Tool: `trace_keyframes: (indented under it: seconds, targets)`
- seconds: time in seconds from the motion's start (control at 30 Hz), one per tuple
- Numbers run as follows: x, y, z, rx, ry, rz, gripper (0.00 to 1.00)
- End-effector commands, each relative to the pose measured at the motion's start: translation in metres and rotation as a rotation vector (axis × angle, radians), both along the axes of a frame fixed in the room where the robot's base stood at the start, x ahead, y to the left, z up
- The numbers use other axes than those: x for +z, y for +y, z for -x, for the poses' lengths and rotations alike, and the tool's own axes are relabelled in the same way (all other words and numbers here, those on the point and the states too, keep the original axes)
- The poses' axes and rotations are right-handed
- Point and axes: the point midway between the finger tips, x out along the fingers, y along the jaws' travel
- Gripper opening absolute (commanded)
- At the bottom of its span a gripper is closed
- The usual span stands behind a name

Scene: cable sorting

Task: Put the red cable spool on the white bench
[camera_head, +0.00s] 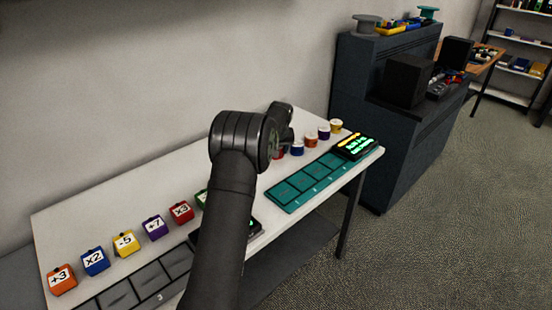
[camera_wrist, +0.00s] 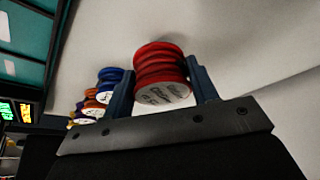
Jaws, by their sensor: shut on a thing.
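The red cable spool (camera_wrist: 160,70) has a white label with writing on its end face. In the wrist view it sits between the two dark blue fingers of my gripper (camera_wrist: 161,68), which is shut on it. In the head view only a sliver of the red spool (camera_head: 278,154) shows beside my wrist, and my fingers are hidden behind the arm. The spool is at or just above the white bench (camera_head: 120,170); I cannot tell whether it touches the surface.
Blue (camera_head: 297,149), orange (camera_head: 311,140), purple (camera_head: 324,132) and yellow (camera_head: 337,126) spools stand in a row nearby. A teal panel (camera_head: 305,184) and a lit display (camera_head: 355,146) lie in front. Several numbered cubes (camera_head: 125,243) stand at left.

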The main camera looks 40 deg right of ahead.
Motion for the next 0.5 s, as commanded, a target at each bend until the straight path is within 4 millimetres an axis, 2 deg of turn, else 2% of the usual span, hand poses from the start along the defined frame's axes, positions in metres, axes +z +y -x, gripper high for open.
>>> trace_keyframes:
  seconds: [0.27, 0.5]
  targets:
    - [-0.036, 0.000, 0.000, 0.000, 0.000, -0.002, 0.28]
    - [-0.038, 0.000, 0.000, 0.000, -0.001, 0.000, 0.28]
